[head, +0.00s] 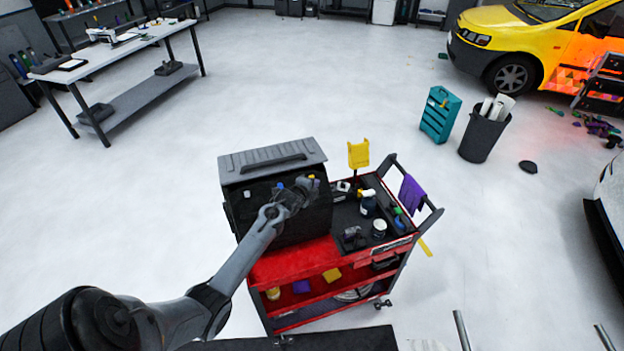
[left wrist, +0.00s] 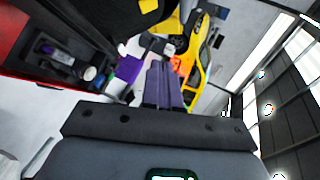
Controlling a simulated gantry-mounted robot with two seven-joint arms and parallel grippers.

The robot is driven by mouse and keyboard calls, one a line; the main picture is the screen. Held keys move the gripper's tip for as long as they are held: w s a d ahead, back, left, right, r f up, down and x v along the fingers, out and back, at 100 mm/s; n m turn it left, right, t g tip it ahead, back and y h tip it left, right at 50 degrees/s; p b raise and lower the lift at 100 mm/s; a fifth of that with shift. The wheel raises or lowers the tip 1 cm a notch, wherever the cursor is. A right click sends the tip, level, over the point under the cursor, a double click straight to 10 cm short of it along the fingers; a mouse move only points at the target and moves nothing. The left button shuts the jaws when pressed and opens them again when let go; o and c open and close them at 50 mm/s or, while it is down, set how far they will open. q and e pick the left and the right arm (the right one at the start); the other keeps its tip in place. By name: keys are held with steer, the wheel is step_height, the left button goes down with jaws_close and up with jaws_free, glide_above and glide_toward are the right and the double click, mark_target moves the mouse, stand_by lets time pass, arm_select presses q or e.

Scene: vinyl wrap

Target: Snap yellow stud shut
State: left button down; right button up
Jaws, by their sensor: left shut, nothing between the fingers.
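A black case (head: 262,222) with a grey ribbed lid (head: 272,160) stands on the red cart. Small light and blue studs (head: 247,194) show on its front face. My right gripper is not in view.
The red cart (head: 290,262) carries bottles and tools right of the case. A yellow holder (head: 358,153) stands behind them and a purple cloth (head: 411,193) hangs at the right handle. A teal box (head: 440,115) and a bin (head: 484,135) stand beyond. Floor left of the cart is clear.

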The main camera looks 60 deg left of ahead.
arm_select(q)
steer(key=shift+w+r+t, duration=0.2)
steer(key=shift+w+r, duration=0.3)
steer(key=shift+r, duration=0.25)
steer(key=shift+w+r+t, duration=0.2)
steer(key=shift+w+r, duration=0.25)
steer(key=shift+r, duration=0.25)
steer(key=a+f+b, duration=0.1)
steer(key=f+b, duration=0.1)
steer(key=b, duration=0.1)
steer(key=w+a+f+b, duration=0.1)
steer(key=a+f+b, duration=0.1)
steer(key=b, duration=0.1)
steer(key=a+f+b, duration=0.2)
steer(key=b, duration=0.1)
steer(key=shift+w+f, duration=0.1)
steer(key=shift+w, duration=0.05)
steer(key=shift+w+a+f+b, duration=0.1)
steer(key=shift+a+f+b, duration=0.15)
steer(key=shift+b, duration=0.2)
